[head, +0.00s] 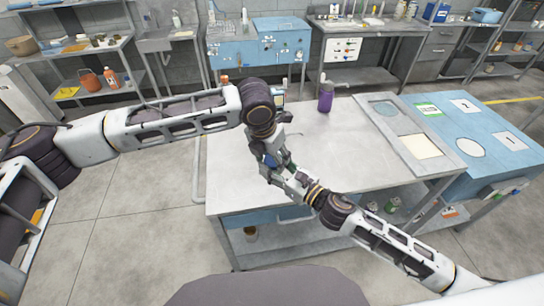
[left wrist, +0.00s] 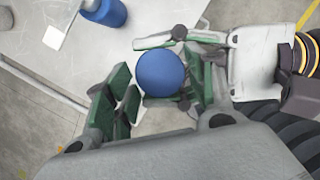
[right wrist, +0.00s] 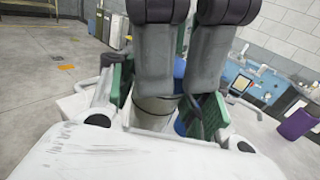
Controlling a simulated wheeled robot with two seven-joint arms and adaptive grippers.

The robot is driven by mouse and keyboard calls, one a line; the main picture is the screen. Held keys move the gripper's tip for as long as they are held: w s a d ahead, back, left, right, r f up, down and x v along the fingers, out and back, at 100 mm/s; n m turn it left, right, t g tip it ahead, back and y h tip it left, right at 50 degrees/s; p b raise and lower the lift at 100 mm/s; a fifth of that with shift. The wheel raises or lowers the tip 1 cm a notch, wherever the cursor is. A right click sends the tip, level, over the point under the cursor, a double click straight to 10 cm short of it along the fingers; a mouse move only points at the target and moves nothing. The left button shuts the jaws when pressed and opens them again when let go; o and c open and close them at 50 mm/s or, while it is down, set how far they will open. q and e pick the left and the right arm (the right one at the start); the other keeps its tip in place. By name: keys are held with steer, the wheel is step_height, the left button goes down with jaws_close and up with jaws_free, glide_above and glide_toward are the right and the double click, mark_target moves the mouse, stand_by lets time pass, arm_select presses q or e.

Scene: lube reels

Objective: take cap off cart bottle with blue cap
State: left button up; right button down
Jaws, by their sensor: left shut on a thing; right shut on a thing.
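The blue cap (left wrist: 160,73) shows round and from above in the left wrist view. My left gripper (head: 268,163) reaches down over the table with its fingers shut on the cap. My right gripper (head: 290,182) comes in from the lower right, just below it. In the right wrist view, the pale grey bottle (right wrist: 153,112) stands between my right gripper's green pads (right wrist: 163,105), which are shut on it. My left fingers come down from above there and hide most of the cap. Whether the cap is still seated on the bottle cannot be told.
The grey cart top (head: 325,140) is mostly clear. A purple container (head: 325,97) stands at its back. A blue table (head: 485,135) with marked spots adjoins on the right.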

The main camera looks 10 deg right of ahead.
arm_select(q)
steer(key=shift+a+f, duration=0.1)
steer(key=o, duration=1.1)
steer(key=shift+r, duration=2.35)
